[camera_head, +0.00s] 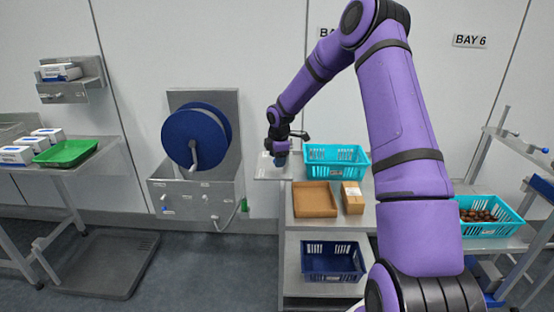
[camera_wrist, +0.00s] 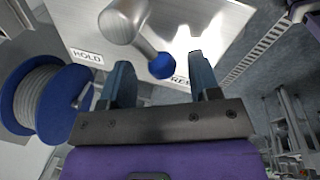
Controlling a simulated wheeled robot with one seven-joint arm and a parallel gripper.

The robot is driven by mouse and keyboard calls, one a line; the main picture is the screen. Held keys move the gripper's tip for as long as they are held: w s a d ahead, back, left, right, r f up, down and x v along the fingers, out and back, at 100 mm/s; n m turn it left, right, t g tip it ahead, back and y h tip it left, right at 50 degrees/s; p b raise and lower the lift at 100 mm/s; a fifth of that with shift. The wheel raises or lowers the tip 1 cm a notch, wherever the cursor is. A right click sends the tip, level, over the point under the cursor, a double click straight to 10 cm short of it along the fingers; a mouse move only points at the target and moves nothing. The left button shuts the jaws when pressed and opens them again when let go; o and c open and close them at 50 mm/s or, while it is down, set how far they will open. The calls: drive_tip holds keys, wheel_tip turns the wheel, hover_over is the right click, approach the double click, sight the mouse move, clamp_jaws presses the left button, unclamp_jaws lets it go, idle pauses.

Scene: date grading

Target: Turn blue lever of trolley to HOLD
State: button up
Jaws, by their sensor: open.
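The lever (camera_wrist: 143,42) in the wrist view has a grey hub and arm ending in a blue knob (camera_wrist: 162,66). It sits on a pale metal plate of the trolley. The word HOLD (camera_wrist: 87,56) is at the plate's left. A second label starting "RE" (camera_wrist: 180,80) is partly hidden behind the knob and finger. The lever's knob end lies near this second label. My gripper (camera_wrist: 160,62) is open, and the knob appears between its two blue-grey fingertips; contact cannot be told. In the head view my gripper (camera_head: 281,158) is at the trolley's (camera_head: 262,172) upper left end, hiding the lever.
The trolley carries a teal basket (camera_head: 337,174), a cardboard tray (camera_head: 315,212), a small box (camera_head: 352,198) and a navy basket (camera_head: 333,276). A blue hose reel (camera_head: 190,138) hangs left of it. A teal basket of dates (camera_head: 487,229) stands at right.

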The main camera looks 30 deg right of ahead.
drive_tip(key=shift+f, duration=0.35)
drive_tip(key=shift+c, duration=0.5)
